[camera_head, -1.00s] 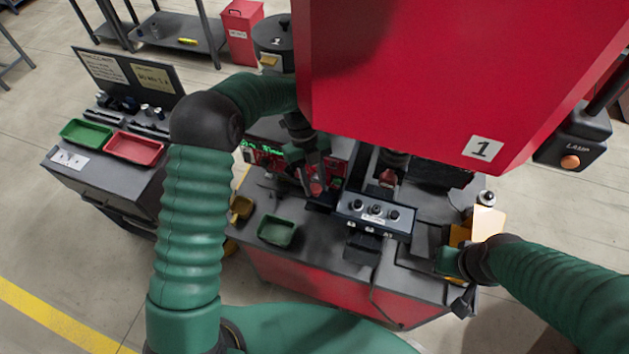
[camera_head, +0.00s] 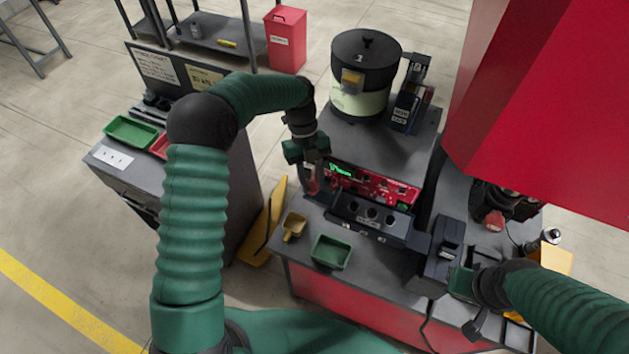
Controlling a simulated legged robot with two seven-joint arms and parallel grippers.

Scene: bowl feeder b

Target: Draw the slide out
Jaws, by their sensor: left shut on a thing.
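My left gripper (camera_head: 311,178) is at the left end of the feeder's red panel (camera_head: 375,186), pointing down. It is shut on a small red part; the fingers hide most of it, and I cannot tell whether this belongs to the slide. A long dark block (camera_head: 371,215) with several round openings lies along the front of the panel, to the right of the gripper. I cannot tell for sure which piece is the slide. My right gripper (camera_head: 463,283) is low at the right, beside a dark upright box (camera_head: 445,246); its jaws are too hidden to read.
A green tray (camera_head: 331,252) and a small yellow scoop (camera_head: 294,226) are on the bench in front of the block. The bowl feeder (camera_head: 364,75) stands behind. A large red housing (camera_head: 555,110) overhangs the right. A side table (camera_head: 115,165) stands at the left.

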